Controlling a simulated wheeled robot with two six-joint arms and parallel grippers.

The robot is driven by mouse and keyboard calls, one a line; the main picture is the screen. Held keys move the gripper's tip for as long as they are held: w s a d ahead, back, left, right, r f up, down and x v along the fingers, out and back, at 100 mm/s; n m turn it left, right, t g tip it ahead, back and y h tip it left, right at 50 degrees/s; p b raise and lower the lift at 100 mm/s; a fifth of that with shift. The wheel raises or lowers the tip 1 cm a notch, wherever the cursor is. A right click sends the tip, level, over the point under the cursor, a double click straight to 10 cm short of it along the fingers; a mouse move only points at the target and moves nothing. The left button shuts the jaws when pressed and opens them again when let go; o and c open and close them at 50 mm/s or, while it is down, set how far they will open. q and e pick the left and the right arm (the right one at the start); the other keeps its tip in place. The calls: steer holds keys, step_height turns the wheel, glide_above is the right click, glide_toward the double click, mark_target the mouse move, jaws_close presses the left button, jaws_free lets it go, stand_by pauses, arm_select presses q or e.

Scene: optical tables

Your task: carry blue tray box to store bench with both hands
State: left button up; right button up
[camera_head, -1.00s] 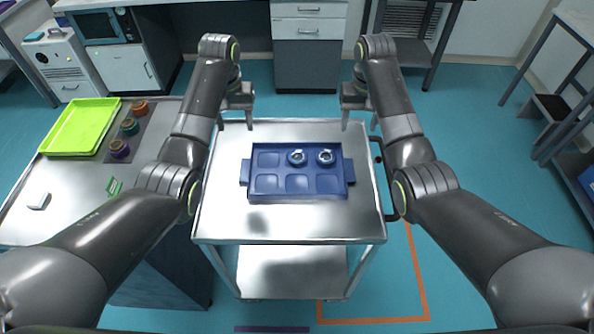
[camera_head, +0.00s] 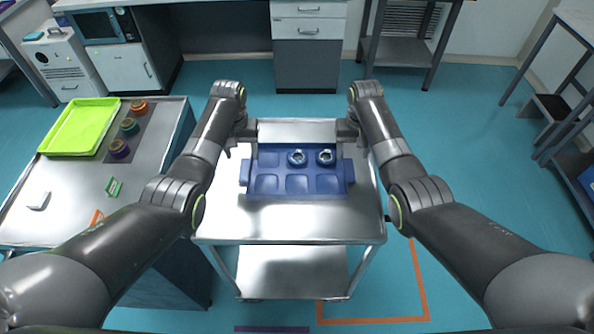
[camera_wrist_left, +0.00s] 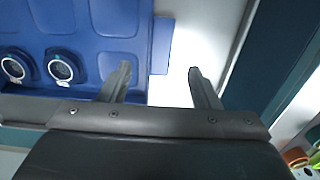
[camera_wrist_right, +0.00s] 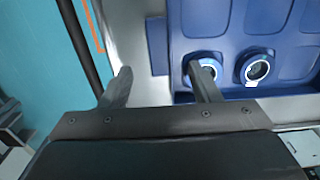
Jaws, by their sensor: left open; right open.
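The blue tray box (camera_head: 297,196) lies flat on a metal cart, with two rows of square recesses and a tab handle on each side. Two round blue-and-silver parts (camera_head: 297,157) (camera_head: 326,156) sit in its far row. My left gripper (camera_head: 241,153) is open above the far left corner; in the left wrist view the left handle (camera_wrist_left: 162,45) lies beyond and between its fingertips. My right gripper (camera_head: 353,151) is open above the far right corner; in the right wrist view the right handle (camera_wrist_right: 157,45) lies beyond and between its fingertips. Neither gripper touches a handle visibly.
The metal cart (camera_head: 290,225) has bare room in front of the tray. A bench (camera_head: 75,200) at left carries a green tray (camera_head: 80,127) and several small coloured parts. Drawers (camera_head: 308,50) and a table (camera_head: 405,50) stand at the back.

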mark_target(245, 170)
arm_select(q)
steer(key=shift+f, duration=3.2)
arm_select(e)
steer(key=shift+f, duration=3.2)
arm_select(q)
steer(key=shift+c, duration=0.3)
arm_select(e)
steer(key=shift+c, duration=0.3)
arm_select(q)
steer(key=c, duration=1.1)
arm_select(e)
steer(key=c, duration=1.1)
